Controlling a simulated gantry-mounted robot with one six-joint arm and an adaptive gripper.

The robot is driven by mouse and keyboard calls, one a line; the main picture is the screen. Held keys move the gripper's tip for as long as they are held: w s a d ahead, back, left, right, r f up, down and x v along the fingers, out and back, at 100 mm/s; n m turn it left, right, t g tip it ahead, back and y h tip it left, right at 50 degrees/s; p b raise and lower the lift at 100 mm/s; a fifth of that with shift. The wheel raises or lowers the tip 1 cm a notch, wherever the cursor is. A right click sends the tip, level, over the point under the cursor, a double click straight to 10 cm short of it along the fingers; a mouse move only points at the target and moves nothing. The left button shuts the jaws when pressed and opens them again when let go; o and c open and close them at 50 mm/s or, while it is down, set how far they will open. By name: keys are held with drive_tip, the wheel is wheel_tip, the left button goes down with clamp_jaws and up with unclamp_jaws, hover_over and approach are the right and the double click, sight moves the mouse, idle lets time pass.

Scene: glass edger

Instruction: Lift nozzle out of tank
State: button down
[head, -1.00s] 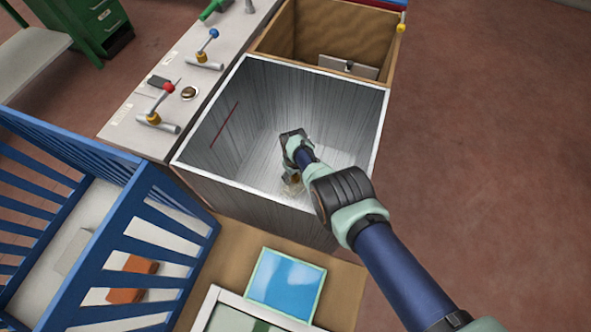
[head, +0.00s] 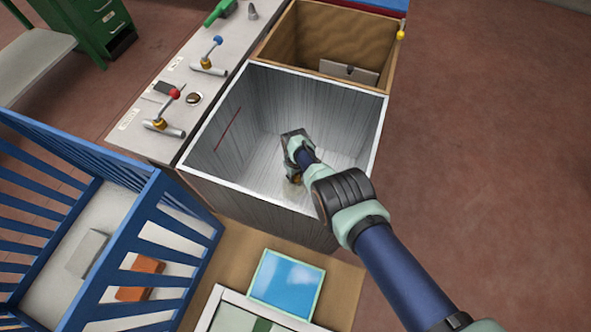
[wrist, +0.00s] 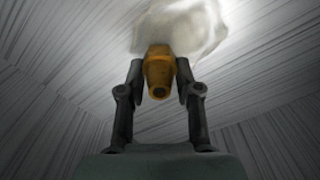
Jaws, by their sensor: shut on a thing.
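The tank (head: 345,125) is an open grey box with streaked inner walls and a pale rim. My gripper (head: 294,181) reaches down inside it, below the rim. In the wrist view my gripper (wrist: 160,85) has its two dark fingers on either side of the brass-coloured nozzle (wrist: 158,70) and is shut on it. The nozzle's round opening faces the camera. A whitish, translucent lump (wrist: 185,25) shows behind the nozzle's far end; I cannot tell whether they touch. In the head view my arm hides part of the tank's near right wall and rim.
A brown-walled bin (head: 290,42) adjoins the tank's far side. A grey counter with levers (head: 160,128) runs along the left. A blue slatted crate (head: 150,225) stands at lower left, and a blue panel (head: 286,283) lies in front. The floor at right is clear.

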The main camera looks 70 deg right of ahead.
wheel_tip(320, 180, up, 18)
drive_tip(key=p, duration=1.6)
drive_tip(key=shift+f, duration=0.15)
